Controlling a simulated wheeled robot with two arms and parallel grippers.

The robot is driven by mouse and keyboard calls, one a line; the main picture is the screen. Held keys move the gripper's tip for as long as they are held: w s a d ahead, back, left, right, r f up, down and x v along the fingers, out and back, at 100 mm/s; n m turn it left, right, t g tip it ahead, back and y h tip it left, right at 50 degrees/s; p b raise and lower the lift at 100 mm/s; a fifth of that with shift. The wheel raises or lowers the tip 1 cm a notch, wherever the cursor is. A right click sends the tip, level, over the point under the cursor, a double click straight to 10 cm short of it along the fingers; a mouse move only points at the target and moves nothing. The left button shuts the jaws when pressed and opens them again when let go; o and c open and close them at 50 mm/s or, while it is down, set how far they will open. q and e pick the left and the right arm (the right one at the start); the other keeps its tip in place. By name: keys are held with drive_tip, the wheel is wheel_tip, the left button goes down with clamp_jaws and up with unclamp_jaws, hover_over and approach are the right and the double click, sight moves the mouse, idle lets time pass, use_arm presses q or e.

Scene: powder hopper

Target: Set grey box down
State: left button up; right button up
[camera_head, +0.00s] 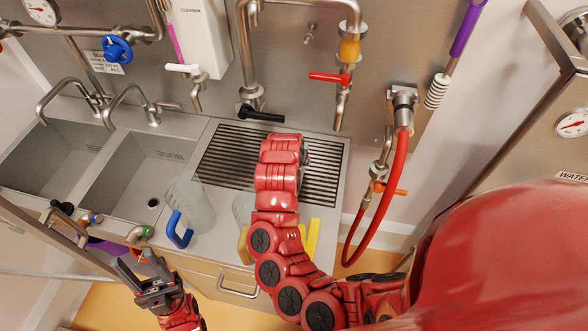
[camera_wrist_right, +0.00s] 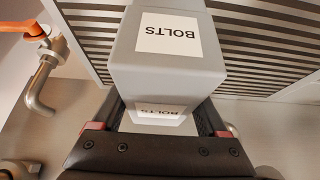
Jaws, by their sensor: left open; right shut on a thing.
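The grey box (camera_wrist_right: 169,70) carries white labels reading BOLTS and fills the middle of the right wrist view. My right gripper (camera_wrist_right: 163,108) is shut on it, with a finger on each side. The slatted drain grate (camera_wrist_right: 262,45) shows behind the box; I cannot tell whether the box touches it. In the head view, my red right arm reaches over the grate (camera_head: 222,157) and hides the right gripper and nearly all of the box. My left gripper (camera_head: 137,264) is open and empty, low at the left in front of the counter.
A translucent jug with a blue handle (camera_head: 196,206) stands on the counter left of my right arm. Two sink basins (camera_head: 130,170) lie further left. A black-handled tap (camera_head: 260,113) projects behind the grate. A red hose (camera_head: 396,170) hangs at the right.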

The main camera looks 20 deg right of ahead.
drive_tip(key=shift+w+a+f+b, duration=0.15)
drive_tip(key=shift+f+b, duration=0.75)
drive_tip(key=shift+f, duration=0.85)
drive_tip(key=shift+f, duration=0.1)
drive_tip(key=o, duration=1.6)
drive_tip(key=shift+c, duration=0.2)
